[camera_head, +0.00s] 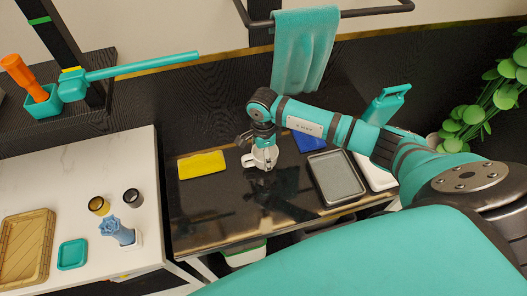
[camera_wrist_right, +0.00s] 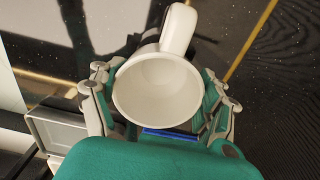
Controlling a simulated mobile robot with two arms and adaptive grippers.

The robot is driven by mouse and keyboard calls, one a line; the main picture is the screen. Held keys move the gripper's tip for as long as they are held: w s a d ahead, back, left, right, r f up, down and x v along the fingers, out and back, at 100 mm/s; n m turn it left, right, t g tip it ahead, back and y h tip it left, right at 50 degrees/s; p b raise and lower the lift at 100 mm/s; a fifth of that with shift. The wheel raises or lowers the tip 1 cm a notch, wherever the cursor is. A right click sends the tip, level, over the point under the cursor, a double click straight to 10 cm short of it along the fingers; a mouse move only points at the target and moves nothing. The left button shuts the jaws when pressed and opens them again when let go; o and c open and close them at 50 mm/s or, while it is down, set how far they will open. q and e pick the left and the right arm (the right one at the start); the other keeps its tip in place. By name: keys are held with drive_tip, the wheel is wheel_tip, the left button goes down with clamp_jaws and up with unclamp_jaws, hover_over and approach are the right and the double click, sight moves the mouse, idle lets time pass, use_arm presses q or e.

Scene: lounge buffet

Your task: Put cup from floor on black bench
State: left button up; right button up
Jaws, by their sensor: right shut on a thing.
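A white cup (camera_head: 262,158) is in my right gripper (camera_head: 262,148), over the glossy black bench (camera_head: 225,215) in the middle of the head view. I cannot tell whether its base touches the surface. In the right wrist view, the empty cup (camera_wrist_right: 158,88) has its mouth towards the camera and its handle pointing up. The fingers of my right gripper (camera_wrist_right: 160,100) close on it from both sides. My left gripper is not in view.
On the bench are a yellow item (camera_head: 202,165) to the left, a blue item (camera_head: 308,142) and a grey tray (camera_head: 336,177) to the right. A white counter (camera_head: 95,185) adjoins at left. A teal towel (camera_head: 303,50) hangs behind. The bench's front left is clear.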

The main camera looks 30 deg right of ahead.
drive_tip(key=shift+f, duration=0.15)
drive_tip(key=shift+f, duration=0.1)
drive_tip(key=o, duration=0.8)
drive_tip(key=shift+f+b, duration=0.1)
drive_tip(key=shift+b, duration=0.2)
drive_tip(key=o, duration=0.5)
drive_tip(key=shift+c, duration=0.2)
drive_tip(key=shift+s, duration=0.1)
drive_tip(key=shift+r, duration=0.2)
wheel_tip(320, 180, up, 12)
drive_tip(key=b, duration=0.2)
